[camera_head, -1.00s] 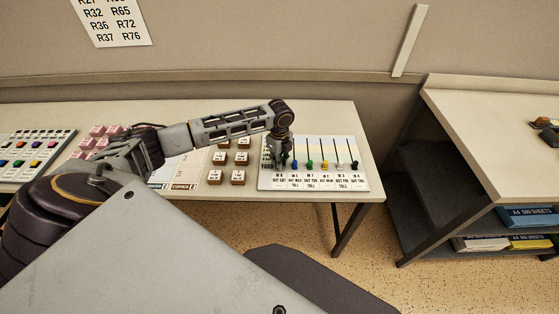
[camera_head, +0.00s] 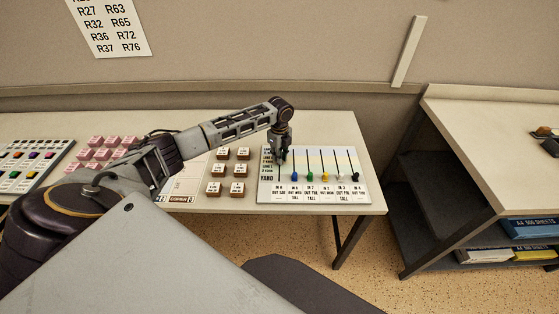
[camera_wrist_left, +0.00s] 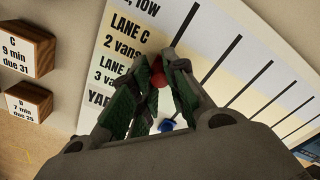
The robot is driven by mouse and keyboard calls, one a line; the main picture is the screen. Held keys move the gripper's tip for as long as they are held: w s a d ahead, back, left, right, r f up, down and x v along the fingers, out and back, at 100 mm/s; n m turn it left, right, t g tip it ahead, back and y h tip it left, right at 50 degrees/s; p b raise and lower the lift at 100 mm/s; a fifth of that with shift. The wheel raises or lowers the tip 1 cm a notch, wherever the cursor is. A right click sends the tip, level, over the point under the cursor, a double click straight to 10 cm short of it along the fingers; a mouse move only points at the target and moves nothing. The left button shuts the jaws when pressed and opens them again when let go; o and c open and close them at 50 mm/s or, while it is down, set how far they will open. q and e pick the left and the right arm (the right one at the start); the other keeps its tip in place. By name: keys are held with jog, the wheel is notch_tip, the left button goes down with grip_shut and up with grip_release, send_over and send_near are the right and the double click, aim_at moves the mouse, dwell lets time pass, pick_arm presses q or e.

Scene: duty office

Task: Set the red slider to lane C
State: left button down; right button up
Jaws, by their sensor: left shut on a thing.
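The slider panel (camera_head: 263,199) lies on the desk, with vertical slots and coloured knobs. My left gripper (camera_head: 283,158) is over its leftmost slot, pointing down. In the left wrist view my left gripper (camera_wrist_left: 155,88) is shut on the red slider (camera_wrist_left: 158,76), whose round knob shows between the fingertips. The label LANE C (camera_wrist_left: 130,29) is printed left of the slot. The red knob appears near the border between the LANE C row and the row below; the fingers hide its exact level. My right gripper is not in view.
The blue slider (camera_wrist_left: 168,125) stands close beside the fingers, lower down. Green (camera_head: 309,176), yellow, white and black knobs sit farther right. Wooden blocks (camera_head: 213,188) stand left of the panel. A side desk with shelves (camera_head: 480,150) is at the right.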

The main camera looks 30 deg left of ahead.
pick_arm(q)
jog(key=shift+w+a+f, duration=0.1)
jog(key=shift+w+a, duration=0.35)
jog(key=shift+w, duration=0.25)
jog(key=shift+s+d, duration=0.1)
jog(key=shift+s, duration=0.1)
jog(key=c, duration=1.4)
grip_release()
jog(key=shift+o, duration=0.2)
notch_tip(320, 180, up, 12)
